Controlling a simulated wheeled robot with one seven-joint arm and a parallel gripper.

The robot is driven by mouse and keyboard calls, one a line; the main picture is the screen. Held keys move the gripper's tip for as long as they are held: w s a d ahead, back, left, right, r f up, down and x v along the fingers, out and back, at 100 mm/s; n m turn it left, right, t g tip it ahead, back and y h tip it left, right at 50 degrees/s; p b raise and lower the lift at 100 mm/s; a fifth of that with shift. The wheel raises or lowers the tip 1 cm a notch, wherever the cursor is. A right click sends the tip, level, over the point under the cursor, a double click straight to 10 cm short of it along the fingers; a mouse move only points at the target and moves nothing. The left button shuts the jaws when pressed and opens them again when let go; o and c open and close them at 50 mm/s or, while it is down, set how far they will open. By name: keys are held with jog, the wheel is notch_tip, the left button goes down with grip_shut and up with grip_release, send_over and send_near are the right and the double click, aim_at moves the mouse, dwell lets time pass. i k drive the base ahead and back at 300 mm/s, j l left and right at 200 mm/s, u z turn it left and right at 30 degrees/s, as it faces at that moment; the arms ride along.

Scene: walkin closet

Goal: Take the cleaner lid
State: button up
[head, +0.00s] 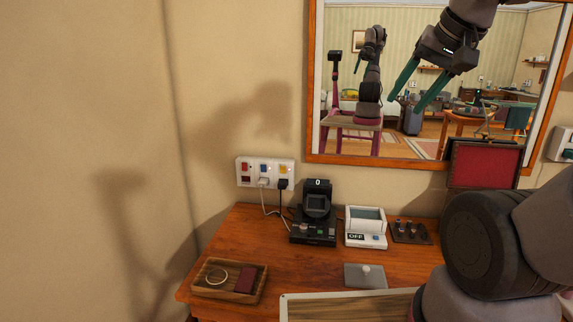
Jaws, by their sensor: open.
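What looks like the cleaner lid is a flat grey rectangular plate with a pale round knob (365,276), lying on the wooden table near its front edge. Behind it stands a small white box with an "OFF" display (365,240), likely the cleaner; its top looks open, showing a greenish inside. My gripper (407,104) is at the upper right, in front of the mirror, high above the table and well apart from the lid. Its two green fingers are spread, point down and to the left, and hold nothing.
A wooden tray (204,291) with a ring and a dark red piece lies left. A black device (315,228) and a dark stand (410,236) flank the cleaner. An open red-lined box (486,166) is at right. The mirror (345,154) reflects my arm. Bare tabletop lies left of the lid.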

aim_at(359, 276)
jog(key=k+l+u, duration=0.2)
jog(key=l+u, duration=0.2)
jog(key=k+l+u, duration=0.35)
jog(key=i+j, duration=0.05)
jog(key=i, duration=0.05)
